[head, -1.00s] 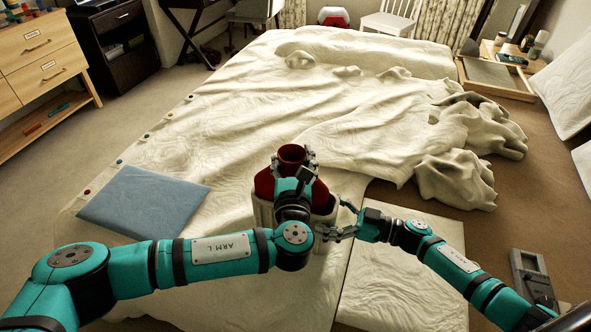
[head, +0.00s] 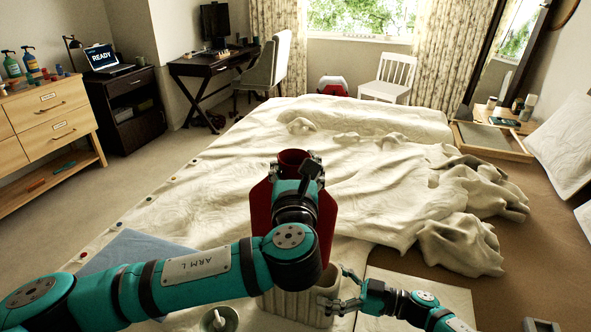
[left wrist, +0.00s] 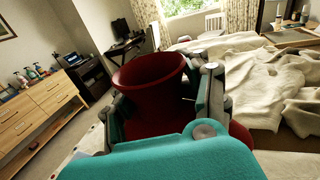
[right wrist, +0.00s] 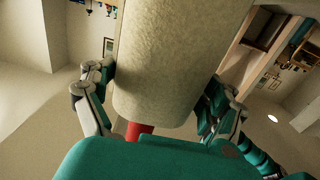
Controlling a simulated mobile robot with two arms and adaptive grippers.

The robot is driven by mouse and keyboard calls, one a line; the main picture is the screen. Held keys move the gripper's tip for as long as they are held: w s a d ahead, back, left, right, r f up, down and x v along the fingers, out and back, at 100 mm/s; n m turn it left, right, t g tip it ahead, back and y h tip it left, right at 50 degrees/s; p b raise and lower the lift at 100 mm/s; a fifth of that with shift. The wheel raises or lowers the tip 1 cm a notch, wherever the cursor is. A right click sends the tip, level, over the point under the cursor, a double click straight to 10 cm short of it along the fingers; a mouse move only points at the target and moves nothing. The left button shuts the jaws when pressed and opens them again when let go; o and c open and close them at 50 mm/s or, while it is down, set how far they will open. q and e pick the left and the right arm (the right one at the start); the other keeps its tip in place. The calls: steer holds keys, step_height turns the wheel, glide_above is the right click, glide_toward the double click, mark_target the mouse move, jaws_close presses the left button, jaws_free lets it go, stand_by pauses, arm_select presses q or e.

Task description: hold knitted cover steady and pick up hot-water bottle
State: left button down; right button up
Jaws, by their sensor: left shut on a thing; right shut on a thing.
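The red hot-water bottle (head: 325,230) stands upright above the bed, its neck (left wrist: 148,75) between the fingers of my left gripper (head: 297,172). The cream knitted cover (head: 295,308) stands upright below it, near the bed's front edge. My right gripper (head: 343,290) is shut on the right side of the cover; in the right wrist view the cover (right wrist: 175,65) fills the space between its fingers, with a bit of red (right wrist: 139,131) beside its edge. My left arm hides where bottle and cover meet, so I cannot tell whether the bottle's lower end is inside.
A small pale round object (head: 218,319) lies left of the cover. A blue flat item (head: 125,250) lies on the bed behind my left arm. The crumpled cream bedding (head: 230,185) spreads beyond. A wooden tray (head: 490,140) is at the far right.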

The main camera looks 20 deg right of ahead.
steer(key=o, duration=1.1)
steer(key=v, duration=1.2)
